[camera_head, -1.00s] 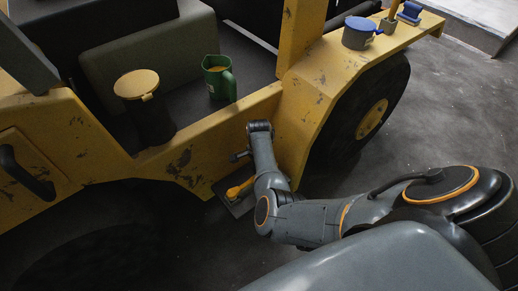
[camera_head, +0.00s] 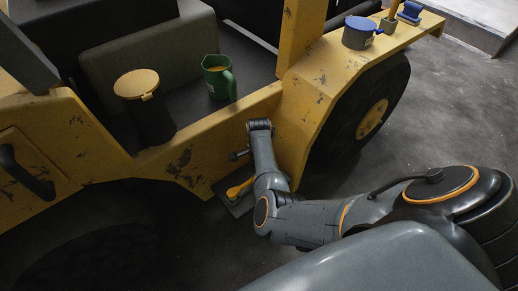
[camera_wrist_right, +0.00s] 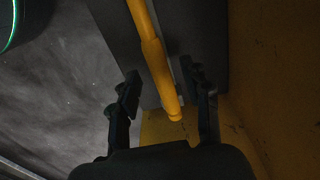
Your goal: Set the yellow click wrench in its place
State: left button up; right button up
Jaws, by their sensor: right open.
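The yellow click wrench (camera_wrist_right: 154,53) runs down from the top of the right wrist view, with its rounded end near the palm. My right gripper (camera_wrist_right: 163,84) is open, with one dark finger on each side of the wrench and visible gaps to both. In the head view, the yellow end of the wrench (camera_head: 240,188) shows at a dark step plate (camera_head: 240,207) low on the vehicle's side, partly behind my right arm. The fingers cannot be made out there. The far end of the wrench is out of the wrist view. My left gripper is not in view.
The yellow vehicle body (camera_head: 215,150) stands close beside my right arm. On it are a dark pail with a yellow lid (camera_head: 136,83), a green jug (camera_head: 218,80) and a blue-lidded pot (camera_head: 360,32). A large wheel (camera_head: 372,118) is to the right.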

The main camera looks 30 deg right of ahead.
notch_tip(320, 180, up, 12)
jog(key=shift+f, duration=0.25)
dwell(0.4)
